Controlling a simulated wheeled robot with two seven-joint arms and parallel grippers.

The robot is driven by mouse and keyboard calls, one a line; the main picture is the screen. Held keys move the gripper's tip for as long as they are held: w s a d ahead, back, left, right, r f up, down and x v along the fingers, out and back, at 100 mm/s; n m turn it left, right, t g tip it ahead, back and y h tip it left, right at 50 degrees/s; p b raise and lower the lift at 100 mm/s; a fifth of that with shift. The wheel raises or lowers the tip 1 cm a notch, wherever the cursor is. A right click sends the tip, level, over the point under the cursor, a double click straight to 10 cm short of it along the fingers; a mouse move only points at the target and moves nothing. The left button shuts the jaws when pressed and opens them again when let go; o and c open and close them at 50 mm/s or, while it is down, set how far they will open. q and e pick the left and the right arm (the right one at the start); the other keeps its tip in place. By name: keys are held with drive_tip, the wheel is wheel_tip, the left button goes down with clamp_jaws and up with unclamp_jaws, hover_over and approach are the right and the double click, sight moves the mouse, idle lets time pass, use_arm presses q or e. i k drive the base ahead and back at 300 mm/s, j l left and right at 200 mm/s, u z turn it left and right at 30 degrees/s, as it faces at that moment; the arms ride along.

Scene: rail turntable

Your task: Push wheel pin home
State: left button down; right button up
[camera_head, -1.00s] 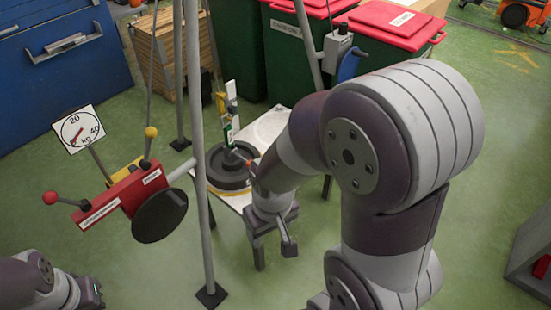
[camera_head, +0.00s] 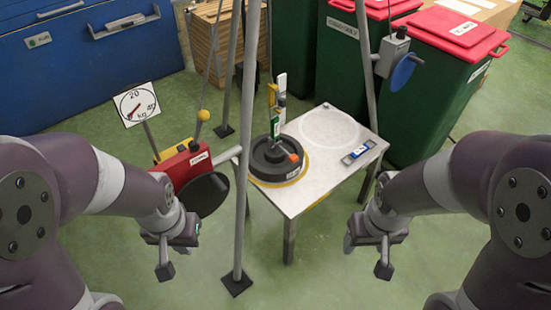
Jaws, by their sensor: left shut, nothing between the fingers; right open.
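A dark stepped wheel (camera_head: 268,164) lies flat on the left part of a small light table (camera_head: 312,196). A small orange piece (camera_head: 294,158) shows at the wheel's right side; I cannot tell whether it is the wheel pin or how deep it sits. A green and white upright piece (camera_head: 276,128) stands above the wheel's middle. My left gripper (camera_head: 166,266) is shut and empty, left of the table beyond a grey post. My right gripper (camera_head: 367,256) is open and empty, in front of the table's right side. Both are apart from the wheel.
A grey tripod leg (camera_head: 244,150) stands between my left gripper and the table. A red winch box (camera_head: 182,166) with a dark disc (camera_head: 204,195) is near my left gripper. A level-like bar (camera_head: 357,154) lies on the table. Green bins (camera_head: 345,70) stand behind.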

sight(294, 157)
drive_tip(key=i+l, duration=0.35)
drive_tip(key=i, duration=0.2)
drive_tip(key=i+l+u, duration=0.1)
drive_tip(key=i+l, duration=0.25)
drive_tip(key=i, duration=0.15)
